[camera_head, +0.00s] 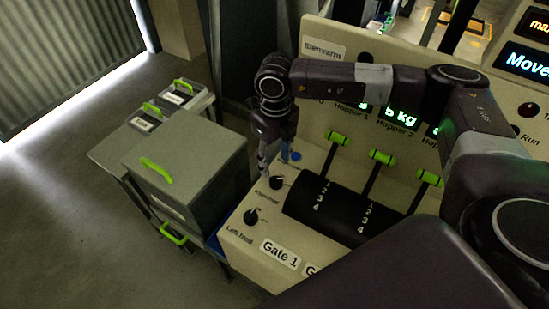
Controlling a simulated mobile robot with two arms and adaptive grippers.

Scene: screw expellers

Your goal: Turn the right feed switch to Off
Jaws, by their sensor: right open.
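Two dark rotary knobs show on the left end of the cream control panel (232,232). The nearer knob (252,216) is labelled "Left feed". The farther knob (277,182) has a label too small to read surely. I cannot make out a switch labelled "Right feed". My right gripper (264,164) points down at the panel's left end, just behind and left of the farther knob. It looks empty and open, and contact with the panel is unclear. It hides part of the panel. My left gripper is not in view.
Several levers with green handles (382,157) rise from a black slotted drum (300,202) right of the knobs. A grey lidded box (200,165) stands left of the panel. My right arm covers much of the right side.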

